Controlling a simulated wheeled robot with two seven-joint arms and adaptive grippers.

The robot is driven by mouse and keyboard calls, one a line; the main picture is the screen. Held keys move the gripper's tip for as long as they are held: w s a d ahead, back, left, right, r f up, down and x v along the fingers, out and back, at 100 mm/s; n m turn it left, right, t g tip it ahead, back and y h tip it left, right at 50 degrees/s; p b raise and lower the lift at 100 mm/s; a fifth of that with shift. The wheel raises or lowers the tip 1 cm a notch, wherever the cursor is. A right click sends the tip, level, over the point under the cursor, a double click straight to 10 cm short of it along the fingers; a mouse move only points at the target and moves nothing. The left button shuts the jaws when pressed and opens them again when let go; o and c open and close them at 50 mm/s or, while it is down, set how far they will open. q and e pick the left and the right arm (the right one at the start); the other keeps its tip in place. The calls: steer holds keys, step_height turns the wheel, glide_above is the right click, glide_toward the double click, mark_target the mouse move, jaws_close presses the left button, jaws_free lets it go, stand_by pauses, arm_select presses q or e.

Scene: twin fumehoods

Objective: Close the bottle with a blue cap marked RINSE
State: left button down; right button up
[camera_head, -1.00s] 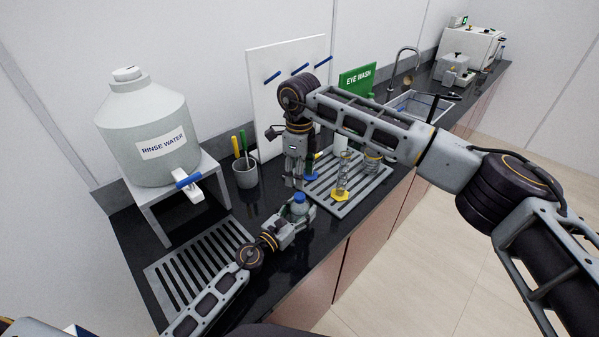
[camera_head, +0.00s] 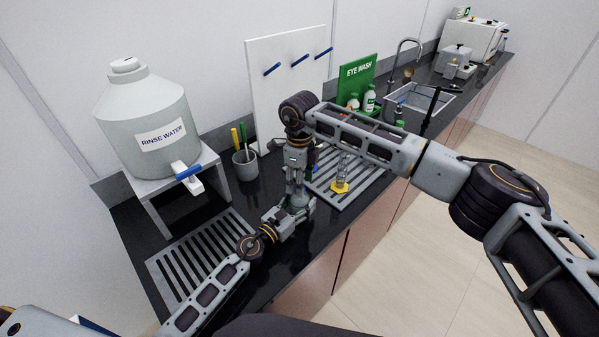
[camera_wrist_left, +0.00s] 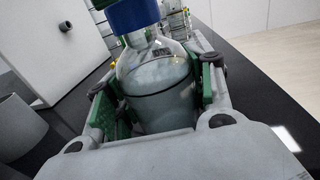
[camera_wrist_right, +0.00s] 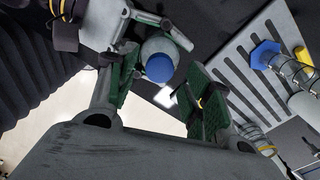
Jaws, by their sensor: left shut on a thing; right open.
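The clear bottle (camera_wrist_left: 160,85) stands in my left gripper (camera_head: 298,206), whose green pads press on both sides of it. A small dark mark shows on its shoulder, too small to read. The blue cap (camera_wrist_left: 133,15) is at the top of the bottle's neck; how tightly it sits cannot be told. In the right wrist view the cap (camera_wrist_right: 160,69) shows from above, between the spread fingers of my right gripper (camera_wrist_right: 163,82). My right gripper is open, points down over the bottle and does not grip the cap. In the head view it hides most of the bottle.
A slotted drain mat (camera_head: 372,190) with glassware on a yellow foot (camera_head: 340,187) lies to the right. The rinse water tank (camera_head: 150,125) on its stand and a pen cup (camera_head: 245,167) are at the left. A white peg board (camera_head: 288,95) stands behind.

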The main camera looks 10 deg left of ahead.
steer(key=shift+f, duration=1)
jaws_close()
steer(key=shift+m, duration=0.5)
steer(key=shift+o, duration=0.4)
jaws_free()
steer(key=shift+r, duration=0.1)
